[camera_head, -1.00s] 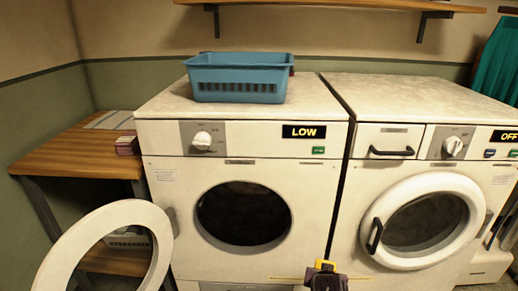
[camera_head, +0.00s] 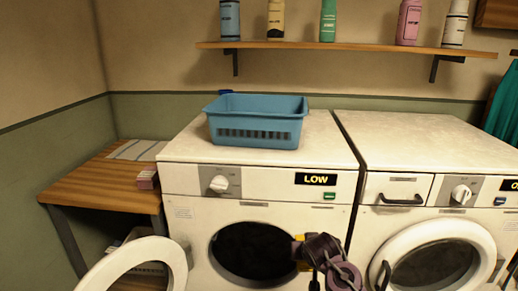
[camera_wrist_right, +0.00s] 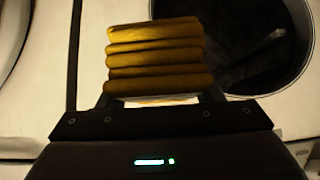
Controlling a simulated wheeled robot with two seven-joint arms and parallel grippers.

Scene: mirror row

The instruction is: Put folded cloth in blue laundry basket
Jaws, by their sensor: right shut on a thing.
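A yellow folded cloth (camera_wrist_right: 155,58) fills the upper middle of the right wrist view, its folds stacked in layers. My right gripper (camera_wrist_right: 158,93) is shut on it. In the head view the cloth is a small yellow patch (camera_head: 298,241) beside my dark right wrist, in front of the left machine's round opening. The fingers are hard to make out there. The blue laundry basket (camera_head: 257,137) stands upright on top of the left machine, above and behind the gripper. Its inside floor is hidden by its front wall. My left gripper is not in view.
The left machine (camera_head: 270,182) has its round door (camera_head: 95,275) swung open to the left. The right machine (camera_head: 425,130) has its door shut. A shelf (camera_head: 345,47) with several bottles hangs above the basket.

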